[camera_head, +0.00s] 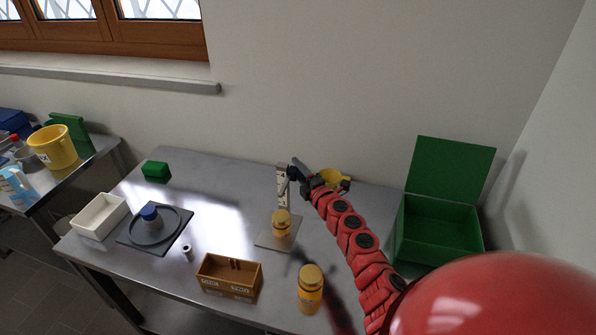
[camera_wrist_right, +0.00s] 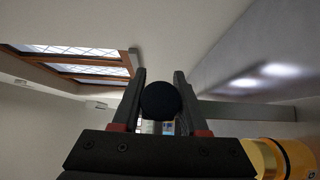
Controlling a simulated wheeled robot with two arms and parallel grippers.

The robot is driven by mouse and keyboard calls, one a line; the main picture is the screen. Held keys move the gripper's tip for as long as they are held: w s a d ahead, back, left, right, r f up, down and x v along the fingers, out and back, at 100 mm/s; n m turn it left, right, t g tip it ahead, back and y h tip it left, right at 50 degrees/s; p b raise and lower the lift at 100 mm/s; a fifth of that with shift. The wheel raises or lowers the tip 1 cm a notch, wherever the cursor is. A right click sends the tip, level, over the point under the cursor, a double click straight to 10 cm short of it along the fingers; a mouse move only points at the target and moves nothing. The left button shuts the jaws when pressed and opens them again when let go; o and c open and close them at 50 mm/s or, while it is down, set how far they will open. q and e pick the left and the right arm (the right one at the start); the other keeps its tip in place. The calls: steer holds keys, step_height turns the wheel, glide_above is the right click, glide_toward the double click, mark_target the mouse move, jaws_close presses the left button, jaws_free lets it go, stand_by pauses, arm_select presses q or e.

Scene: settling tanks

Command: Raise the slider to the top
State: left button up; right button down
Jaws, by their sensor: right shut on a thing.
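The slider stands on the table as a narrow white upright panel (camera_head: 283,190) with dark marks, near the table's back edge in the head view. My right gripper (camera_head: 293,171) is beside the panel's upper part. In the right wrist view a round black knob (camera_wrist_right: 158,100) sits between the two dark fingers of my right gripper (camera_wrist_right: 158,92), which is shut on it. In the head view the knob is hidden by the gripper, so its exact height on the panel is unclear. My left gripper is not in view.
A yellow-topped jar (camera_head: 281,223) stands on a plate in front of the slider. A yellow cup (camera_head: 333,178) is right behind my arm. An orange bottle (camera_head: 310,289), a brown box (camera_head: 229,275) and an open green box (camera_head: 440,228) are nearby.

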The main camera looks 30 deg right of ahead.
steer(key=shift+r, duration=0.35)
steer(key=c, duration=0.8)
jaws_free()
steer(key=o, duration=0.3)
steer(key=shift+f, duration=0.1)
steer(key=shift+o, duration=0.2)
steer(key=s+a+b, duration=0.1)
steer(key=s, duration=1.6)
steer(key=shift+s+a, duration=0.15)
steer(key=shift+s, duration=0.05)
